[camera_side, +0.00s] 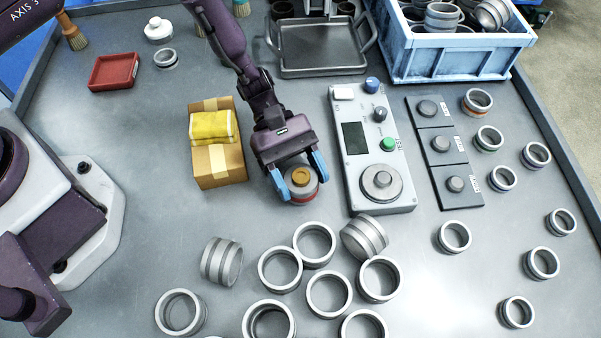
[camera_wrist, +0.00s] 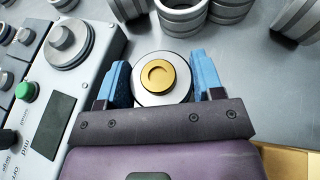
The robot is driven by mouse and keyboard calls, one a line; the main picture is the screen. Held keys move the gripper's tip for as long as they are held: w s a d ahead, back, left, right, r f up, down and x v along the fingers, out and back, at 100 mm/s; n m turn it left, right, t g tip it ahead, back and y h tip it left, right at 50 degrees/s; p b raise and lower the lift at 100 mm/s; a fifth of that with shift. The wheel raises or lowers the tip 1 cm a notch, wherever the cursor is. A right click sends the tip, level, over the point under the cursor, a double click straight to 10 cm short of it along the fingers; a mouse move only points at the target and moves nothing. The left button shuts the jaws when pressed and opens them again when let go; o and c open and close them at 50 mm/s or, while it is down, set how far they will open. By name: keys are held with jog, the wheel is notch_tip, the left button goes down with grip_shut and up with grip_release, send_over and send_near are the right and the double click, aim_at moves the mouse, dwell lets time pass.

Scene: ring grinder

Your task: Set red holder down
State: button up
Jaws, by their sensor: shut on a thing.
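The red holder (camera_side: 304,195) is a round grey piece with a red band at its base and a brass-coloured disc on top. In the side view it sits between the blue fingers of my gripper (camera_side: 299,182), which is shut on it. In the wrist view the holder (camera_wrist: 162,78) shows from above, pale rim and brass centre, with a blue finger of my gripper (camera_wrist: 160,84) on either side. It looks upright and at or very near the grey table (camera_side: 265,218). I cannot tell whether its base touches the table.
A control box (camera_side: 360,140) with buttons stands close to the right, a cardboard box (camera_side: 217,165) with a yellow cloth to the left. Several loose rings (camera_side: 280,270) lie in front. A red tray (camera_side: 114,72) and blue crate (camera_side: 455,62) are farther back.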

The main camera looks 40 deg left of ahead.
aim_at(292, 166)
jog(key=o, duration=1.4)
jog(key=v, duration=0.2)
jog(key=shift+w+a+r, duration=0.1)
jog(key=shift+w+a, duration=0.05)
jog(key=shift+a, duration=0.1)
jog(key=shift+a+r, duration=0.2)
jog(key=shift+r, duration=3.4)
